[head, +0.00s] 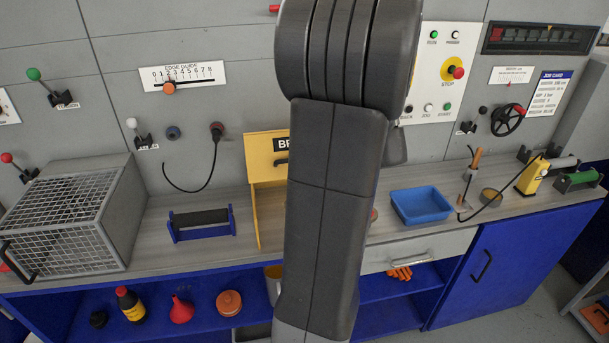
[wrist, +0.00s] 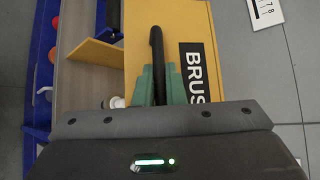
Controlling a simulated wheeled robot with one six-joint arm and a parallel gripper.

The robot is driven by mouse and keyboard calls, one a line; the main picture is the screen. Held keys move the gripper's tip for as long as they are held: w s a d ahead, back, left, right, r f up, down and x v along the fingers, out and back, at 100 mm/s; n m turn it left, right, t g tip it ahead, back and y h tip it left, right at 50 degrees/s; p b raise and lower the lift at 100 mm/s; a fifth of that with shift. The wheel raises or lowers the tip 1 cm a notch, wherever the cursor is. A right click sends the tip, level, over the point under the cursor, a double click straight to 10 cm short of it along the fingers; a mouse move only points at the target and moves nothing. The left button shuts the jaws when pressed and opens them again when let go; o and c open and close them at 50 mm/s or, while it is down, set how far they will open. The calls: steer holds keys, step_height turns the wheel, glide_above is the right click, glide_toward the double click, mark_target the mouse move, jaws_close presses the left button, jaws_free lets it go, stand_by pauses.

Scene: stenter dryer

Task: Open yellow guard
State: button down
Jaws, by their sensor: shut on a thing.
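In the wrist view the guard (wrist: 200,25) fills the upper middle, with the label "BRUS" partly cut off. Its black handle (wrist: 157,45) lies between the green fingers of my gripper (wrist: 157,82), which is shut on it. In the head view my arm hides the gripper and the guard's right part; the handle's left end (head: 281,162) shows.
A wire cage box (head: 65,220) stands far left on the bench, with a blue roller stand (head: 202,223) beside the guard. A blue tray (head: 420,205) sits right of my arm. Knobs and levers line the wall panel.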

steer(key=w+r, duration=0.1)
steer(key=r, duration=0.1)
steer(key=w+r+p, duration=0.1)
steer(key=w+r, duration=0.1)
steer(key=r, duration=0.1)
steer(key=w+a+r+p, duration=0.1)
steer(key=w+r, duration=0.1)
steer(key=shift+w+r, duration=0.15)
steer(key=shift+w, duration=0.1)
steer(key=w+a+r, duration=0.1)
steer(key=w+r, duration=0.4)
steer(key=w, duration=0.3)
steer(key=shift+a+r+m+g+h+p, duration=0.3)
steer(key=shift+m+g, duration=0.1)
steer(key=shift+w, duration=0.1)
steer(key=c, duration=1.5)
jaws_free()
steer(key=shift+d, duration=0.15)
steer(key=b+v, duration=0.2)
steer(key=v, duration=1.1)
steer(key=shift+d+r+b, duration=0.25)
steer(key=shift+r+b, duration=0.05)
steer(key=shift+b, duration=0.05)
steer(key=shift+a, duration=0.1)
